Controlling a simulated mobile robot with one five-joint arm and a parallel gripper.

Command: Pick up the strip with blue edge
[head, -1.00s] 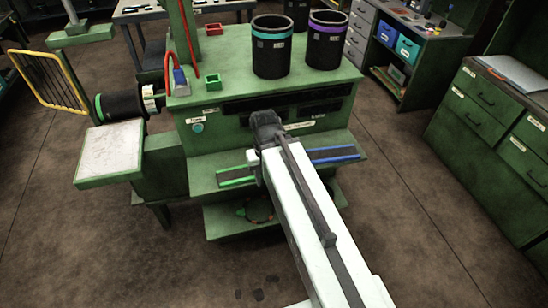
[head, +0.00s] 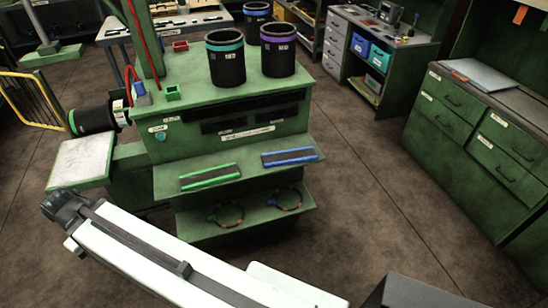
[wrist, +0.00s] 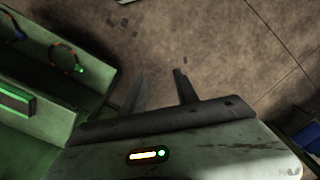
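The strip with blue edge (head: 290,157) lies flat on the right part of the green machine's upper front shelf in the head view. A similar strip with green edge (head: 210,176) lies to its left on the same shelf; part of it shows at the left edge of the wrist view (wrist: 15,102). My gripper (wrist: 160,78) shows two dark fingers apart, with only brown floor between them. In the head view my arm reaches to the left, in front of the machine, and the fingers cannot be made out. The blue-edged strip is not in the wrist view.
The green machine (head: 225,135) carries several black sleeves, one with a teal band (head: 225,58) and one with a purple band (head: 278,51). Cable rings (head: 229,214) lie on its lower shelf. A green drawer cabinet (head: 478,135) stands right; open floor lies between.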

